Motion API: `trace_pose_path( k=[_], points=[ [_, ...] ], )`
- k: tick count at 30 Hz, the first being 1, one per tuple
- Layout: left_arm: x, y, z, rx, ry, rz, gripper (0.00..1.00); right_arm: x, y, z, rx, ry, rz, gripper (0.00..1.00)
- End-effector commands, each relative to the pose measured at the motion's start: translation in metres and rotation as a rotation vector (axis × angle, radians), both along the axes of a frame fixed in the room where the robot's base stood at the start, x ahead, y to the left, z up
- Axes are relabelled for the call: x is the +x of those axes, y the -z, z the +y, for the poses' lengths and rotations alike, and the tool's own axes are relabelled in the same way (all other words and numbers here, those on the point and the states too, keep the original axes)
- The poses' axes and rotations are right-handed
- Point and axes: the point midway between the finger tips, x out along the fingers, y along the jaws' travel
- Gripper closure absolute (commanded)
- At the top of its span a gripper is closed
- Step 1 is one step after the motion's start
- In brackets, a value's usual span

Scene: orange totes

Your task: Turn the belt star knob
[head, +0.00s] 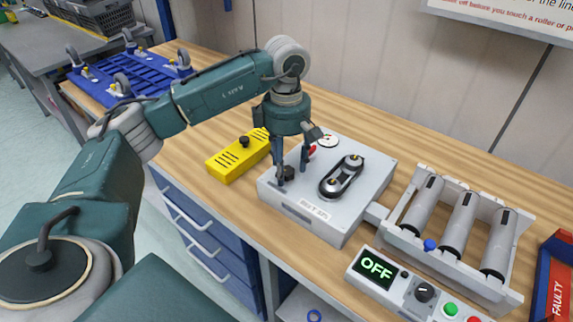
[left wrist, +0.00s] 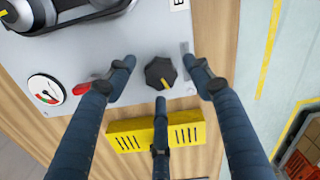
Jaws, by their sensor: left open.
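The black star knob (head: 288,173) sits on top of the grey belt unit (head: 310,215), near its left side, partly hidden by a finger in the head view. In the left wrist view the knob (left wrist: 160,73) shows clearly, with a yellow pointer mark on it. My left gripper (head: 292,174) points down over the knob with its three fingers spread. In the left wrist view the fingers stand around the knob, with gaps between them and it. My right gripper is not in view.
The belt unit also carries a black belt (head: 342,177), a red lever (head: 311,150) and a dial gauge (head: 328,140). A yellow slotted box (head: 225,166) stands beside it. A roller frame (head: 455,270) and a control box reading OFF (head: 376,268) are at the right.

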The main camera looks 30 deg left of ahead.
Motion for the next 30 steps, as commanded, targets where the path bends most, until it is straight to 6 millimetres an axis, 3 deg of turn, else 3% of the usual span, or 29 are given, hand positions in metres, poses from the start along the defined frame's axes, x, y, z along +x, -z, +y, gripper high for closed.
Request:
trace_pose_path(
  k=[5,15,21,30],
  points=[
    [0.001,-0.027,0.000,-0.002,0.000,-0.007,0.48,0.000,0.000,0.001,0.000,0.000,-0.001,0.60],
    [0.001,-0.100,0.000,0.000,-0.001,-0.007,0.48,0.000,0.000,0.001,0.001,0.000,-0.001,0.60],
    [0.001,-0.115,0.000,0.000,-0.001,-0.004,0.48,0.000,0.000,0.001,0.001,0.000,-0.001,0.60],
    [0.000,-0.118,0.000,0.000,-0.001,-0.002,0.48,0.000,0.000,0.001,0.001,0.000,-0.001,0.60]
  ],
)
